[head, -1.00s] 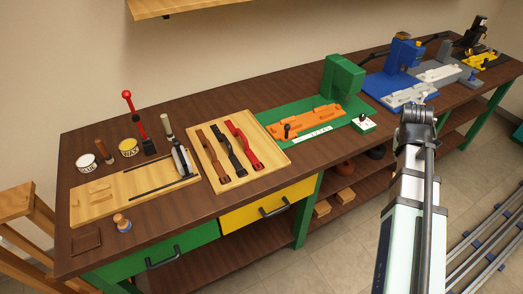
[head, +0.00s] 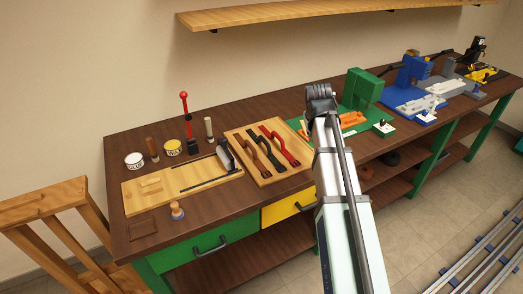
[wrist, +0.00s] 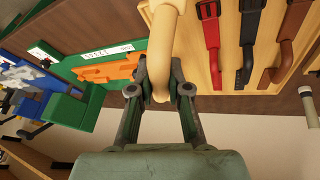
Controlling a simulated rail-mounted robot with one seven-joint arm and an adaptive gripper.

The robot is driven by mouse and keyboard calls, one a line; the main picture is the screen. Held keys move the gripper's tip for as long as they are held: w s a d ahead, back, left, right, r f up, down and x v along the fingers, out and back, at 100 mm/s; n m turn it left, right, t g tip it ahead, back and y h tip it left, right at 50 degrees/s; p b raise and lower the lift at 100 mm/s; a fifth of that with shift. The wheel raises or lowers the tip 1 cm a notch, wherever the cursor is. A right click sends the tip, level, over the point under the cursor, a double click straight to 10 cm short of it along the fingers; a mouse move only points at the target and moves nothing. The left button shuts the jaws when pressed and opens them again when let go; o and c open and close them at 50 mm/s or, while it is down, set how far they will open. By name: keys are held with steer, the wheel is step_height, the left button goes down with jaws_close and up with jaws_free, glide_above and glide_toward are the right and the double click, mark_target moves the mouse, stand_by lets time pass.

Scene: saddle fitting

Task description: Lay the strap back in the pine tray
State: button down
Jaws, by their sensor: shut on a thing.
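A cream-tan strap (wrist: 165,42) is held between the fingers of my gripper (wrist: 163,92) in the wrist view, its rounded end hanging between them. The pine tray (head: 235,139) lies on the bench in the head view and holds a brown strap (head: 252,154), a black strap (head: 270,149) and a red strap (head: 287,145) side by side. In the wrist view the tray (wrist: 226,62) fills the upper right, with a bare strip between the held strap and the red strap. In the head view my arm hides the fingers and most of the held strap.
A green fixture (head: 362,88) with an orange plate (head: 352,120) stands right of the tray. A wooden board (head: 150,188) with a roller-like tool lies left of it.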

steer(key=w+a+r+n+y+b, duration=0.1)
steer(key=w+a+r+n, duration=0.2)
steer(key=w, duration=0.6)
steer(key=w+a+r+n+y+b, duration=0.1)
steer(key=w+a+r, duration=0.2)
steer(key=w+r, duration=0.35)
steer(key=p, duration=0.5)
glide_toward(288, 138)
steer(key=x, duration=0.5)
steer(key=shift+b, duration=0.3)
steer(key=c, duration=1.1)
jaws_free()
steer(key=b+v, duration=0.1)
steer(key=v, duration=0.5)
steer(key=b+v, duration=0.1)
steer(key=v, duration=0.5)
steer(key=shift+s+a, duration=0.15)
steer(key=shift+s, duration=0.15)
